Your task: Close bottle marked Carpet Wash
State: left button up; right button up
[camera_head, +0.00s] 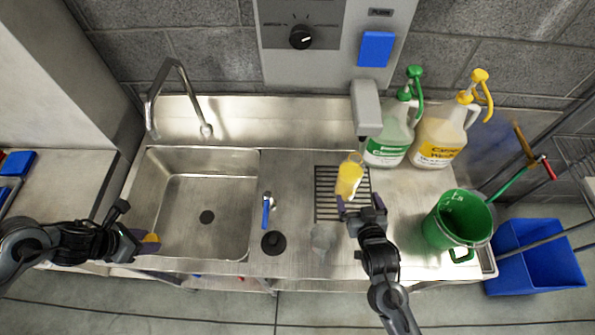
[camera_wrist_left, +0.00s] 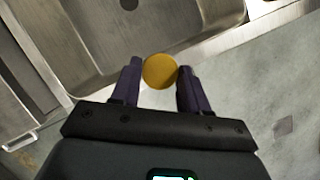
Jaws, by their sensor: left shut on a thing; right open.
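My left gripper (camera_head: 146,240) is shut on a round yellow cap (camera_head: 151,238), over the sink's front left corner. The left wrist view shows the cap (camera_wrist_left: 160,71) flat between the two fingertips (camera_wrist_left: 160,82). A small yellow bottle (camera_head: 348,181) is at the drain grate, in front of the dispenser spout; its label is too small to read. My right gripper (camera_head: 360,206) is open just in front of this bottle, fingers apart. I cannot tell whether they touch it.
Two pump jugs, green-labelled (camera_head: 388,143) and yellow-labelled (camera_head: 436,138), stand behind right. A green bucket (camera_head: 457,220) is at right. The sink (camera_head: 180,217) is empty. A black stopper (camera_head: 273,243) and a clear vessel (camera_head: 323,238) are near the front edge.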

aim_at(353, 187)
jog(key=shift+x, duration=2.45)
jog(key=shift+a, duration=0.1)
jog(key=shift+w, duration=0.1)
jog(key=shift+a+x, duration=0.15)
jog(key=shift+x, duration=1.1)
jog(key=shift+a+x, duration=0.1)
jog(key=shift+x, duration=1.15)
jog(key=shift+w+r, duration=0.1)
jog(key=shift+r, duration=0.1)
jog(key=shift+c, duration=0.2)
jog(key=c, duration=1.4)
jog(key=shift+r, duration=0.15)
